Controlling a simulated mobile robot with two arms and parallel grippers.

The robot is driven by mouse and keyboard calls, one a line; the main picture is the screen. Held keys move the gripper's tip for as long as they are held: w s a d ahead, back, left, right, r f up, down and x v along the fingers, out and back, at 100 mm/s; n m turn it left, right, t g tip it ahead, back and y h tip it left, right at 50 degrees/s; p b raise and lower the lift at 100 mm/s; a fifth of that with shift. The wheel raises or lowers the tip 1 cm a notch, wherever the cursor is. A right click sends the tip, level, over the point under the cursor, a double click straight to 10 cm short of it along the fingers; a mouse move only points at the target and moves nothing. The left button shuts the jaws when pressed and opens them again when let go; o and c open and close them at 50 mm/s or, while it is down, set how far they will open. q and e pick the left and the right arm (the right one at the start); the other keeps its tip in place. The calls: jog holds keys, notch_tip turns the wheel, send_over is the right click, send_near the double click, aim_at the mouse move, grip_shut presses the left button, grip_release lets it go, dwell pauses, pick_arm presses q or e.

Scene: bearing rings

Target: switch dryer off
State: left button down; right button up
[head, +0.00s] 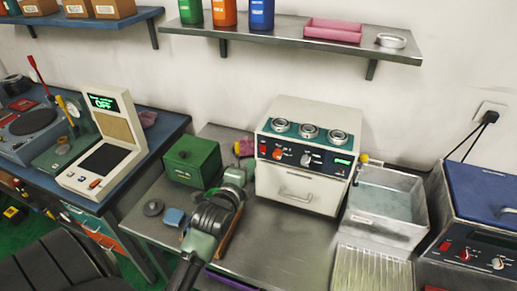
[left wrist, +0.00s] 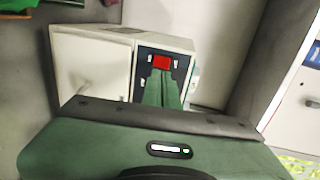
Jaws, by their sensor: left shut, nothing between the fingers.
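The dryer appears to be the white box (head: 300,160) at the middle of the bench, with a door and handle below a dark control panel. My left gripper (head: 247,168) is just left of the box. In the left wrist view its shut, empty green fingers (left wrist: 163,88) point at the panel, with the red switch (left wrist: 162,62) just beyond the tips. I cannot tell whether they touch. My right gripper is out of view.
A green box (head: 192,162) stands left of my gripper. A basin (head: 388,205) and a blue-lidded machine (head: 485,195) with its own red switch are on the right. A white device (head: 103,150) reading OFF stands left. A shelf (head: 290,38) hangs above.

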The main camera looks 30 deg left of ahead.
aim_at(262, 147)
pick_arm(q)
jog(key=x, duration=0.2)
jog(key=p+x, duration=0.1)
jog(key=x, duration=0.1)
jog(key=r+p+x, duration=0.1)
jog(key=x, duration=0.2)
jog(key=shift+r, duration=0.15)
jog(key=shift+w, duration=0.1)
jog(key=shift+w, duration=0.1)
